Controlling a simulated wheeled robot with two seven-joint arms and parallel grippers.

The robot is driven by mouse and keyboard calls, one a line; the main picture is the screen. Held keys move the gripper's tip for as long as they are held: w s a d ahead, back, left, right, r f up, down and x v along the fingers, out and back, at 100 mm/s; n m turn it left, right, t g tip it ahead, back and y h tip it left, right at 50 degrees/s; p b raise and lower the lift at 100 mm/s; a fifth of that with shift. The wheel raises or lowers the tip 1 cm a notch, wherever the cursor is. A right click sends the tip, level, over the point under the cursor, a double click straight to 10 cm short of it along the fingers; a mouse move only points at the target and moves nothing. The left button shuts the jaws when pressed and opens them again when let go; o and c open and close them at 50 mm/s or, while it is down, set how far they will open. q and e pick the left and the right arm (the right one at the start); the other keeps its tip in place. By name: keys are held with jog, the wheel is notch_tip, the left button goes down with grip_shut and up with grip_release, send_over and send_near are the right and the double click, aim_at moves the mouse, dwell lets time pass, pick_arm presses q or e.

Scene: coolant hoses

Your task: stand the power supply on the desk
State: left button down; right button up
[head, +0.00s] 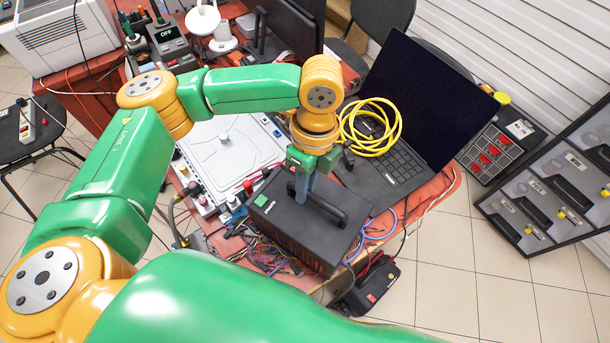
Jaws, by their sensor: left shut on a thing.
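The power supply is a black box (285,232) with a curved black handle on top and a green patch at its upper left. It is at the front edge of the red-brown desk (440,192), above tangled wires; I cannot tell if it touches the desk. My left gripper (302,190) points down at the box's top and is shut on the handle (328,207). The fingertips are partly hidden. My right gripper is not in view.
An open laptop (405,125) with a coiled yellow cable (372,127) stands right of the box. A white panel (225,160) lies behind left. Tangled wires (265,252) crowd the desk's front edge. A black case (370,287) is below on the tiled floor.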

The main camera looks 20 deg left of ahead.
pick_arm(q)
jog(key=c, duration=1.2)
grip_release()
jog(key=shift+s+f, duration=0.25)
jog(key=shift+f, duration=0.05)
jog(key=o, duration=0.4)
jog(key=shift+c, duration=0.2)
jog(key=shift+s+r, duration=0.1)
jog(key=shift+r, duration=0.05)
jog(key=r, duration=0.4)
jog(key=w+r, duration=0.1)
jog(key=r, duration=0.3)
jog(key=w+r, duration=0.1)
jog(key=r, duration=0.3)
jog(key=shift+d, duration=0.25)
